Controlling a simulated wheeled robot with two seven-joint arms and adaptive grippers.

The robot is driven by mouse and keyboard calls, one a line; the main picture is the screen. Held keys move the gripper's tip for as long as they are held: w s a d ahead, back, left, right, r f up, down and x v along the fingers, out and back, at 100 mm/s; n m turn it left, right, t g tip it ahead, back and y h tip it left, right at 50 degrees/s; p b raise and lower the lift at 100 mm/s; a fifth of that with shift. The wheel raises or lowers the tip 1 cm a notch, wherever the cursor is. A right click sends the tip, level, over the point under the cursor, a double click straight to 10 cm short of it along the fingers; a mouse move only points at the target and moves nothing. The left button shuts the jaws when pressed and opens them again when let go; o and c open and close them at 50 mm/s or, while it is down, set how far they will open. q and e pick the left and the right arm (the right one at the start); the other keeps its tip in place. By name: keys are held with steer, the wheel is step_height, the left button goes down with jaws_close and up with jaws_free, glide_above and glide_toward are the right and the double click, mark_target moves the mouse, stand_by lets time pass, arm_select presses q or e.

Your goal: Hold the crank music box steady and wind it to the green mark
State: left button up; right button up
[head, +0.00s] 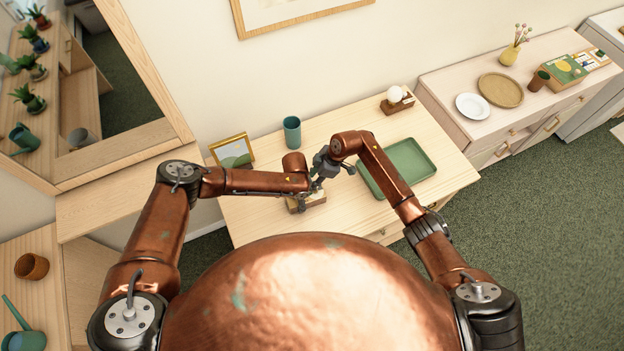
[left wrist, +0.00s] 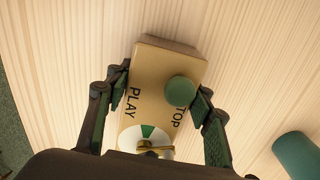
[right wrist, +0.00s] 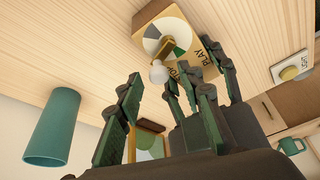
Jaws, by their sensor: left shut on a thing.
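The music box (head: 308,201) is a small tan block on the wooden table, mostly hidden by my arms in the head view. In the left wrist view the box (left wrist: 165,85) shows PLAY and partly covered STOP lettering, a round green button (left wrist: 180,91) and a white and green dial (left wrist: 137,138) with a brass crank (left wrist: 155,149). My left gripper (left wrist: 162,92) is shut on the box's sides. In the right wrist view the crank's white knob (right wrist: 158,74) lies near the fingertips of my right gripper (right wrist: 163,82). Its fingers look spread, with no clear contact on the knob.
A teal cup (head: 292,131) and a picture frame (head: 232,151) stand behind the box. A green tray (head: 417,157) lies to the right. A wooden block with a white ball (head: 397,97) is at the table's back. The sideboard (head: 447,92) is farther right.

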jaws_close()
stand_by(0.3)
steer(key=shift+a+n, duration=0.15)
steer(key=shift+n, duration=0.35)
stand_by(0.4)
steer(key=n, duration=0.1)
steer(key=n+g, duration=0.1)
steer(key=n, duration=0.1)
steer(key=n+g, duration=0.1)
steer(key=shift+s+a+n, duration=0.3)
steer(key=shift+s+n, duration=0.1)
steer(key=n+g, duration=0.1)
steer(key=n, duration=0.1)
steer(key=s+n+g+h, duration=0.1)
steer(key=n, duration=0.2)
steer(key=shift+a+n+h, duration=0.2)
steer(key=shift+n+h, duration=0.1)
jaws_free()
